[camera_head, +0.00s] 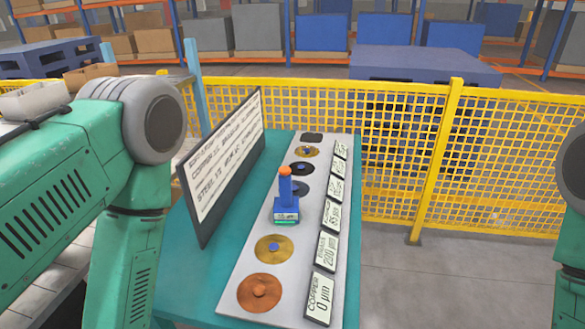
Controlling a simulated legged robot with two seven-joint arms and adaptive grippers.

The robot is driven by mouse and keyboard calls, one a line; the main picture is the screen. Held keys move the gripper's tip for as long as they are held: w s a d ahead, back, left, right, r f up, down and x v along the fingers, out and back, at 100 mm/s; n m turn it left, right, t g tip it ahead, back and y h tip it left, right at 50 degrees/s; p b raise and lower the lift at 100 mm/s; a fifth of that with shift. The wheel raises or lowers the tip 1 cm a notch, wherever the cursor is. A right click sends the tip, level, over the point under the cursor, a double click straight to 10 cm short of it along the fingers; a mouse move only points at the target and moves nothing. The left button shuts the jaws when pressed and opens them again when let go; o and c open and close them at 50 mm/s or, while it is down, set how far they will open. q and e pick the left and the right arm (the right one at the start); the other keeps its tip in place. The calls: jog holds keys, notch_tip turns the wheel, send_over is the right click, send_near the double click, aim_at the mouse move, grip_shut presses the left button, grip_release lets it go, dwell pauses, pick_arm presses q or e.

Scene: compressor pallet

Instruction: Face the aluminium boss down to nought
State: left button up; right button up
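A pale grey plate (228,308) on the teal table carries a row of round discs with raised centres. The nearest is a copper disc (259,292), then a brass-coloured disc (274,249). A blue tool (286,205) with an orange knob and a small display stands upright over the third place and hides what is under it. Beyond it are a dark grey disc (299,189), a black disc (302,169) and a brownish disc (310,152) with a blue centre. I cannot tell which boss is aluminium. Both my arms show, but neither gripper is in view.
Label cards line the plate's right side; the nearest card (320,297) reads COPPER 0 µm, the second (327,248) 200 µm. A text board (222,165) stands on the teal table (185,285) at left. A yellow fence (440,165) runs behind. Floor at right is clear.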

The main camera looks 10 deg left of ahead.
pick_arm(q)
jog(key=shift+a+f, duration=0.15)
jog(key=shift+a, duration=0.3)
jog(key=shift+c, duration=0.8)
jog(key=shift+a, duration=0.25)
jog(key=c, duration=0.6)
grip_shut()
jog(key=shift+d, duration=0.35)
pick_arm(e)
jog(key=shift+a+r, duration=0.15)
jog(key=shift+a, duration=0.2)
